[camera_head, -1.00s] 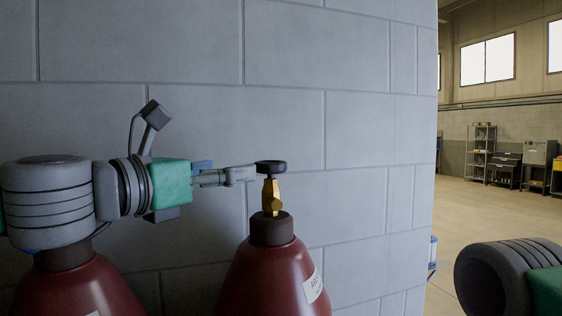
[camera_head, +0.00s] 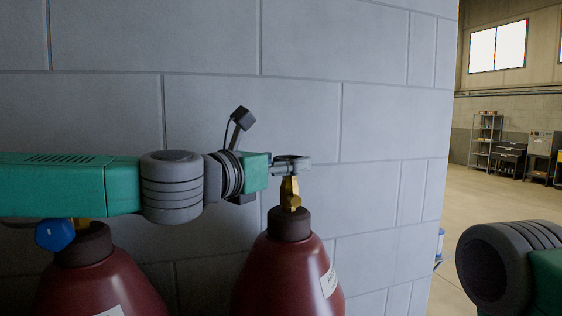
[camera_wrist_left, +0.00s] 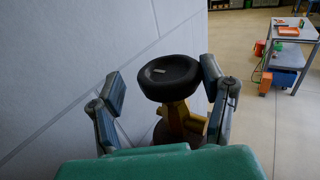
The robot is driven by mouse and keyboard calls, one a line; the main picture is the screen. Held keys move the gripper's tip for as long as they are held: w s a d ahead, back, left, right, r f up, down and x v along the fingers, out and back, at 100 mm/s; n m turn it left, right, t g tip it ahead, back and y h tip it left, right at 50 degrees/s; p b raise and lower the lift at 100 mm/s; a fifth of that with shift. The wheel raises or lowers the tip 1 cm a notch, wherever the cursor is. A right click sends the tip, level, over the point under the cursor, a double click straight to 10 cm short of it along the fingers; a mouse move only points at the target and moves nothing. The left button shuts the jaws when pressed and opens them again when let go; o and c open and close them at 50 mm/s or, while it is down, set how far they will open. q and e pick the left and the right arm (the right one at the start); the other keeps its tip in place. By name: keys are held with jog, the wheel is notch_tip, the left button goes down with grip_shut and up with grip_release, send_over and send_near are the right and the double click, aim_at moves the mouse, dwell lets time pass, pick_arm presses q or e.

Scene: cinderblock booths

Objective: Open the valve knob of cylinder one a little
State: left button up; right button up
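A black round valve knob (camera_wrist_left: 168,76) sits on a brass valve (camera_head: 290,193) on top of a dark red gas cylinder (camera_head: 285,270). My left gripper (camera_head: 294,165) is at knob height. In the left wrist view its two fingers (camera_wrist_left: 164,86) stand apart on either side of the knob. The right finger is close to the knob's rim; a gap shows at the left finger. I cannot tell whether either touches. In the head view the fingers mostly cover the knob. A second red cylinder (camera_head: 95,285) with a blue knob (camera_head: 55,235) stands at left, partly behind my arm. The cylinder labels are unreadable.
A grey block wall (camera_head: 380,130) runs close behind the cylinders. To the right is open floor (camera_head: 485,205), with shelves (camera_head: 487,138) far back. In the left wrist view a metal cart (camera_wrist_left: 290,45) stands at upper right. My right arm shows at lower right.

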pick_arm(q)
jog(key=shift+w+a+r, duration=0.1)
jog(key=c, duration=0.5)
jog(key=shift+s+d+r, duration=0.2)
jog(key=shift+d, duration=0.4)
jog(key=shift+w+d, duration=0.1)
jog(key=shift+d, duration=0.05)
jog(key=shift+w+f, duration=0.2)
jog(key=shift+w, duration=0.05)
jog(key=shift+c, duration=0.2)
pick_arm(e)
jog(key=shift+s+d, duration=0.1)
jog(key=shift+d, duration=0.4)
pick_arm(q)
jog(key=shift+y, duration=0.3)
pick_arm(e)
jog(key=shift+f, duration=0.25)
